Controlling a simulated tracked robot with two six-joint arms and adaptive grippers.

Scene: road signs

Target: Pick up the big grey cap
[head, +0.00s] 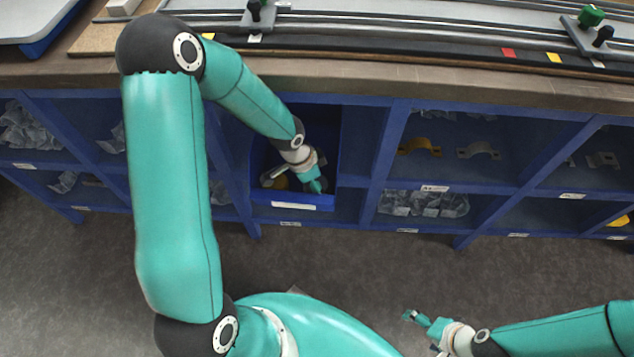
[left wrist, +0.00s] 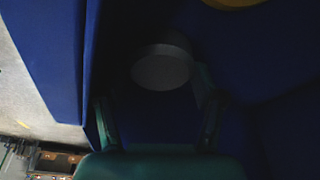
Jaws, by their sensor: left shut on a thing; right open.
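The big grey cap (left wrist: 162,70) is a dark round piece between the fingers of my left gripper (left wrist: 158,105) in the left wrist view, which is dim. My left gripper (head: 314,184) reaches down into a blue bin (head: 318,203) in the shelf and is shut on the cap. In the head view I cannot clearly make out the cap behind the gripper. My right gripper (head: 418,318) is open and empty, low over the floor at the bottom right.
Blue shelf compartments on both sides hold bagged parts (head: 424,203) and brackets (head: 418,147). The worktop edge (head: 400,84) overhangs the shelf. The floor in front is clear.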

